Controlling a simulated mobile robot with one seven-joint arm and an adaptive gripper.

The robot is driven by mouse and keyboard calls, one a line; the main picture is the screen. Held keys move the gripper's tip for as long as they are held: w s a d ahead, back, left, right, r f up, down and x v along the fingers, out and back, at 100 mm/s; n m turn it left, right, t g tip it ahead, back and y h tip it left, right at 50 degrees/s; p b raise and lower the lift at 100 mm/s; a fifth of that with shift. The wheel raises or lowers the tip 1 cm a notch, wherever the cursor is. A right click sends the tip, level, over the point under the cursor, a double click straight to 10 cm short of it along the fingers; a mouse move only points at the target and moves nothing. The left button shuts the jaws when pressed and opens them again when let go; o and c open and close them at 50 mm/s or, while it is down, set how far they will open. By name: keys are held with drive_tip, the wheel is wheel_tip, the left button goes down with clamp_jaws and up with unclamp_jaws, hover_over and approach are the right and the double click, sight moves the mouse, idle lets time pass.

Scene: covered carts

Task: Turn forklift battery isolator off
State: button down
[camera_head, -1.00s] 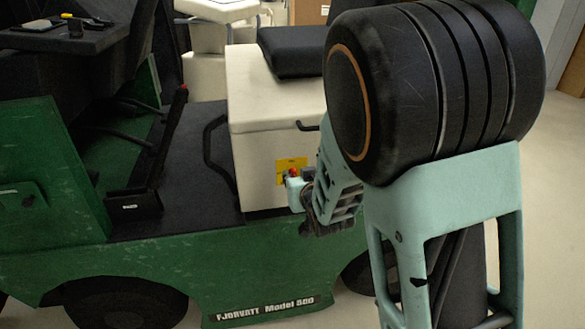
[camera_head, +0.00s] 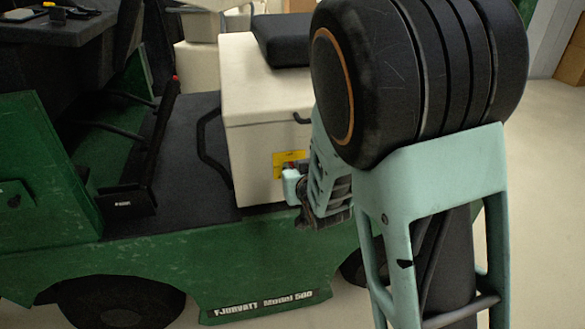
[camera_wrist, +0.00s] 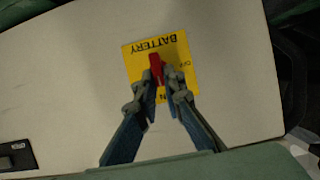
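The battery isolator is a red handle (camera_wrist: 156,66) on a yellow plate (camera_wrist: 136,62) marked BATTERY, upside down in the wrist view. The handle lies roughly up and down in that picture. An "Off" mark is to its right and part of another mark shows below. In the head view the plate (camera_head: 280,160) is on the cream box's side, with the handle mostly hidden by my gripper (camera_head: 291,186). In the wrist view my gripper's fingertips (camera_wrist: 157,80) flank the handle closely. I cannot tell whether they touch or grip it.
The cream box (camera_head: 255,150) with a black seat (camera_head: 283,40) stands on the green forklift (camera_head: 150,265). A black grab rail (camera_head: 205,150) is left of the plate. A dark slot (camera_wrist: 17,157) is at the wrist view's lower left. Open floor (camera_head: 550,200) lies right.

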drive_tip(key=shift+a, duration=0.1)
idle(0.3)
drive_tip(key=shift+s+a+f+n+t+h+p, duration=0.1)
drive_tip(key=shift+a+f+n+t+h+p, duration=0.2)
drive_tip(key=shift+n+t+h+p, duration=1.3)
drive_tip(key=shift+s+a+f+n+t+h+p, duration=0.1)
drive_tip(key=shift+a+f+n+h+p, duration=0.15)
drive_tip(key=shift+n, duration=2.6)
drive_tip(key=shift+a+f+n+t+h+p, duration=0.3)
drive_tip(key=shift+n+t+h+p, duration=0.6)
drive_tip(key=shift+n, duration=1.35)
drive_tip(key=c, duration=2)
unclamp_jaws()
drive_tip(key=shift+c, duration=0.2)
